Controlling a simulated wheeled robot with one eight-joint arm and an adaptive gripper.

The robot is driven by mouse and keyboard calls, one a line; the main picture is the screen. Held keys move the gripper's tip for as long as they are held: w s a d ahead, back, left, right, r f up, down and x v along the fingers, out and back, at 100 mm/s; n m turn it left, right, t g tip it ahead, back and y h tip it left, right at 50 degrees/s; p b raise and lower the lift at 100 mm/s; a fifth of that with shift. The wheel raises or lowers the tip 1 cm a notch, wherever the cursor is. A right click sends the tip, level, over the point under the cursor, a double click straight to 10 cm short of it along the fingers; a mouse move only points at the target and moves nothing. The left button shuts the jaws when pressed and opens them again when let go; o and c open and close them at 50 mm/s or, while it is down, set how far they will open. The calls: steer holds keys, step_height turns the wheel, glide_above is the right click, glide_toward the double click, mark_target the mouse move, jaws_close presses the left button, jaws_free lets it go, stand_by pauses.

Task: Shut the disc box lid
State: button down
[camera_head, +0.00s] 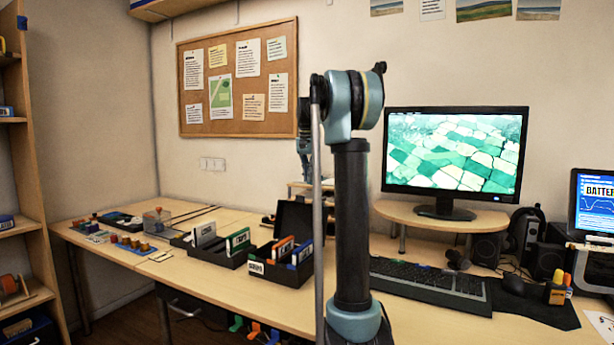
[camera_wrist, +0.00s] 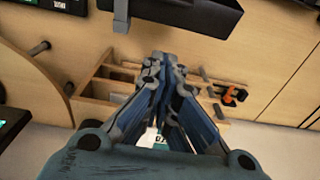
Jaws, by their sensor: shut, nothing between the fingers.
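The disc box (camera_head: 268,272) is a black box with a white front label on the desk, left of my arm's upright link. Colored disc cases stand in it. Its black lid (camera_head: 293,220) stands open, raised at the back. My gripper (camera_head: 304,148) is in the air above and behind the box, partly hidden by my arm. In the wrist view my gripper (camera_wrist: 163,62) is shut and empty, with its fingers together over a wooden organizer. A dark box-like part shows at the top of that view; I cannot tell if it is the disc box.
An open black tray (camera_head: 220,252) with upright cases sits left of the box. A keyboard (camera_head: 430,284) and a monitor (camera_head: 455,155) are to the right. The wooden organizer (camera_wrist: 105,88) is below my gripper in the wrist view. Small parts lie on the left desk.

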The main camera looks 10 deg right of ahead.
steer(key=shift+s+a+f, duration=0.3)
steer(key=shift+s+f, duration=0.15)
steer(key=shift+f, duration=0.45)
steer(key=shift+s+a+f, duration=0.35)
steer(key=shift+s+f, duration=0.15)
steer(key=shift+f, duration=0.4)
steer(key=shift+s+a+f, duration=0.3)
steer(key=shift+s+f, duration=0.15)
steer(key=shift+f, duration=0.45)
steer(key=shift+d, duration=0.1)
